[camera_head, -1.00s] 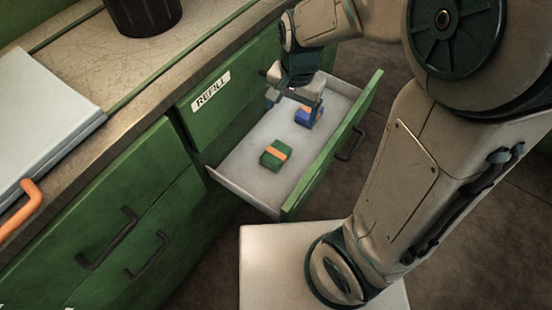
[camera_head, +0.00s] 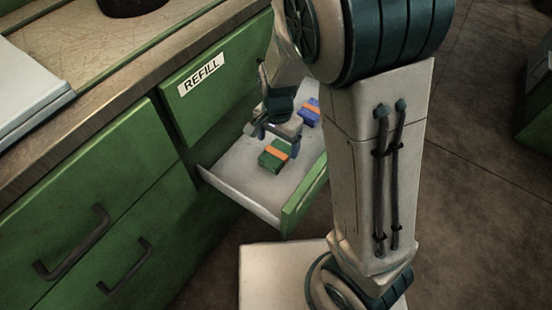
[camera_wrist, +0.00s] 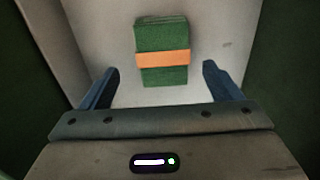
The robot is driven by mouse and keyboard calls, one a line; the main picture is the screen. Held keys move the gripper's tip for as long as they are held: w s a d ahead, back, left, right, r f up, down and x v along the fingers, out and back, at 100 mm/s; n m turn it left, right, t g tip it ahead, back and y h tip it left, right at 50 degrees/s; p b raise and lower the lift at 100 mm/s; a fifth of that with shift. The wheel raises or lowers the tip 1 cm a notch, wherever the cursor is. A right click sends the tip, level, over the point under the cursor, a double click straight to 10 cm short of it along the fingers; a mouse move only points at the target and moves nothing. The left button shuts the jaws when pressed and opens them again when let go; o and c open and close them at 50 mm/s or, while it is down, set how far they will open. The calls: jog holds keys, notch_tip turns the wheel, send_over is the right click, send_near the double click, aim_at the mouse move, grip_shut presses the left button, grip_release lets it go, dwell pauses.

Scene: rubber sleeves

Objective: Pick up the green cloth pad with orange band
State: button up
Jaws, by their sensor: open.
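The green cloth pad with orange band (camera_head: 273,156) lies in the open drawer. In the wrist view the green pad (camera_wrist: 162,78) lies beyond my fingertips, roughly centred between them, with its orange band running across. My gripper (camera_head: 272,135) is over the drawer at the pad's far side. In the wrist view my gripper (camera_wrist: 157,84) is open, one blue finger on each side, and nothing is held. The fingers do not appear to touch the pad. In the head view my gripper hides little of the pad.
A blue pad with orange band (camera_head: 310,112) lies farther back in the same drawer (camera_head: 235,189). The drawer's green front and pale side wall bound the space. Bare drawer floor surrounds the green pad.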

aim_at(276, 153)
jog(key=shift+a+f+b, duration=0.15)
jog(key=shift+f+b, duration=1.6)
jog(key=shift+f, duration=1)
jog(key=shift+c, duration=0.4)
jog(key=c, duration=1)
